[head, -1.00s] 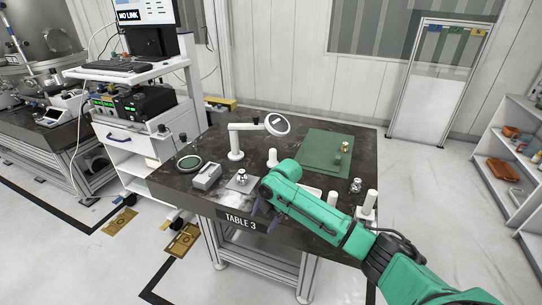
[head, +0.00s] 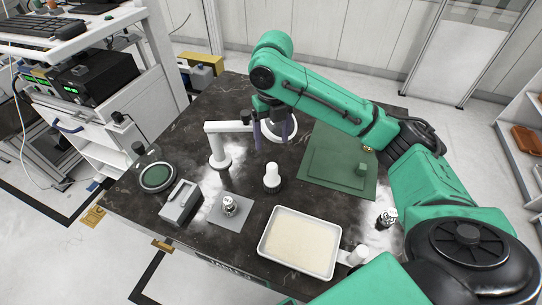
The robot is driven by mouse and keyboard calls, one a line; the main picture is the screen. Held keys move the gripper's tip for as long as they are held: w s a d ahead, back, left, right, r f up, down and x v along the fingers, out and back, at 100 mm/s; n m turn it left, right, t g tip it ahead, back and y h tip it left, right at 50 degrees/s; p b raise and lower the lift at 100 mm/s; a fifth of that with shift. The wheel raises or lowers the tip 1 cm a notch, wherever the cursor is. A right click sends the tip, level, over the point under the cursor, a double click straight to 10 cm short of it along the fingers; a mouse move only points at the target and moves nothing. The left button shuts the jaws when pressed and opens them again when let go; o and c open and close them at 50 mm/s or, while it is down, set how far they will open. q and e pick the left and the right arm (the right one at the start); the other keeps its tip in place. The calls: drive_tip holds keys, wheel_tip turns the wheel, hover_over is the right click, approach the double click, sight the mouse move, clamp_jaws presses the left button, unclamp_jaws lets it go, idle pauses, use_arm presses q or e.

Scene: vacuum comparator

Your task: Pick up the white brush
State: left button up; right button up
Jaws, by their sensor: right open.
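A white upright piece with a dark foot (head: 272,178), which looks like the white brush, stands on the dark table, left of the green mat. My right gripper (head: 271,145) points down with its two dark fingers apart and nothing between them. In the picture it is just above the white piece's top, and it looks apart from it; the exact height is hard to tell. Another white piece (head: 357,255) is at the right edge of the tray, partly hidden by my arm. My left gripper is not in view.
A tray of pale grains (head: 300,270) is in front. A small metal weight on a grey plate (head: 235,222), a grey box (head: 180,202) and a round green dish (head: 157,177) lie left. The green mat (head: 335,184) is right.

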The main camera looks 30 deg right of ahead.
drive_tip(key=p, duration=0.1)
hover_over(272, 166)
drive_tip(key=f, duration=0.6)
drive_tip(key=shift+s+f, duration=0.15)
drive_tip(key=shift+s, duration=0.15)
drive_tip(key=f, duration=0.2)
drive_tip(key=f+p, duration=0.1)
drive_tip(key=f, duration=0.4)
drive_tip(key=shift+w, duration=0.3)
drive_tip(key=shift+f, duration=0.25)
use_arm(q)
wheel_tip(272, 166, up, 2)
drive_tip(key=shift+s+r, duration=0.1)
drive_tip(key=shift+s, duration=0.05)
use_arm(e)
clamp_jaws()
